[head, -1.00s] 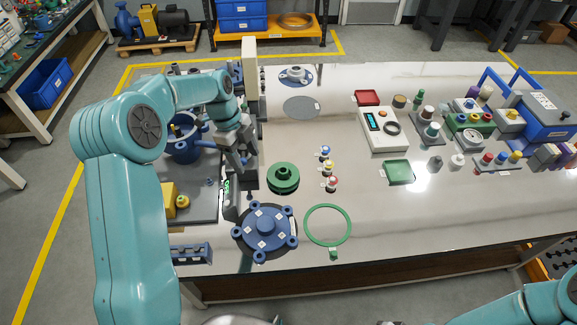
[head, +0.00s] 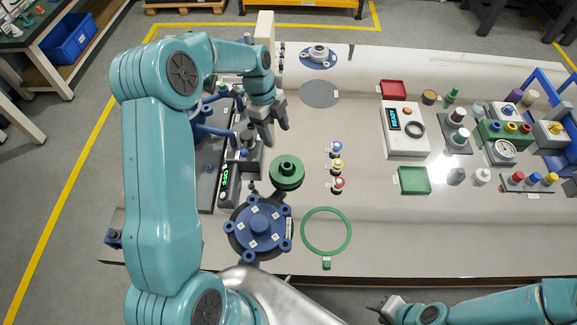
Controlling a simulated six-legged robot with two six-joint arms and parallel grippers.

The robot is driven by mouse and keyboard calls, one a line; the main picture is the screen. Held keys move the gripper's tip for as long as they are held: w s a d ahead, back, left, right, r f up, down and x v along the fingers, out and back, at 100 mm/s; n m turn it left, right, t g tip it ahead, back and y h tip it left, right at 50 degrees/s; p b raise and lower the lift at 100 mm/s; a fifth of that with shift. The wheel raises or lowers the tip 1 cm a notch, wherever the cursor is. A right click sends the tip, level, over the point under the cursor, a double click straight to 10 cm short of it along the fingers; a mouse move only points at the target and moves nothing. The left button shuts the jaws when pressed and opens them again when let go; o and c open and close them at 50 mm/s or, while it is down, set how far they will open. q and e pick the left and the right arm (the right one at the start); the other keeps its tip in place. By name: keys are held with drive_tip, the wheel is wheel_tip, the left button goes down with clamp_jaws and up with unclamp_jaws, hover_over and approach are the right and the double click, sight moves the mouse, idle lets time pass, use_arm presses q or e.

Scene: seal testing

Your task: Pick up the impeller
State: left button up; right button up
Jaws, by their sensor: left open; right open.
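The green impeller (head: 287,172), a round part with a raised hub, lies on the light table right of the test rig. My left gripper (head: 277,134) is open and empty, above and slightly behind the impeller, apart from it. My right gripper (head: 381,308) is low at the front, off the table edge, far from the impeller; its fingers show only small.
A blue pump cover (head: 261,226) sits just in front of the impeller, with a green ring (head: 326,210) to its right. Several small coloured-top bottles (head: 338,166) stand right of the impeller. A white meter (head: 404,137) and green tray (head: 414,180) are farther right.

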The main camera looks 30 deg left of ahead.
use_arm(q)
approach(286, 161)
drive_tip(key=d, duration=0.1)
drive_tip(key=p+x, duration=0.1)
drive_tip(key=x, duration=0.1)
drive_tip(key=p+x, duration=0.1)
drive_tip(key=x, duration=0.2)
drive_tip(key=s+p+x, duration=0.1)
drive_tip(key=x, duration=0.1)
drive_tip(key=shift+d+f, duration=0.1)
drive_tip(key=shift+f, duration=0.2)
drive_tip(key=shift+s+f, duration=0.15)
drive_tip(key=shift+f, duration=0.25)
drive_tip(key=shift+w+f, duration=0.15)
drive_tip(key=shift+w, duration=0.1)
drive_tip(key=shift+d, duration=0.1)
drive_tip(key=c, duration=0.5)
drive_tip(key=shift+s, duration=0.15)
clamp_jaws()
use_arm(e)
wheel_tip(286, 161, up, 3)
drive_tip(key=shift+w+r, duration=0.1)
drive_tip(key=shift+r, duration=0.1)
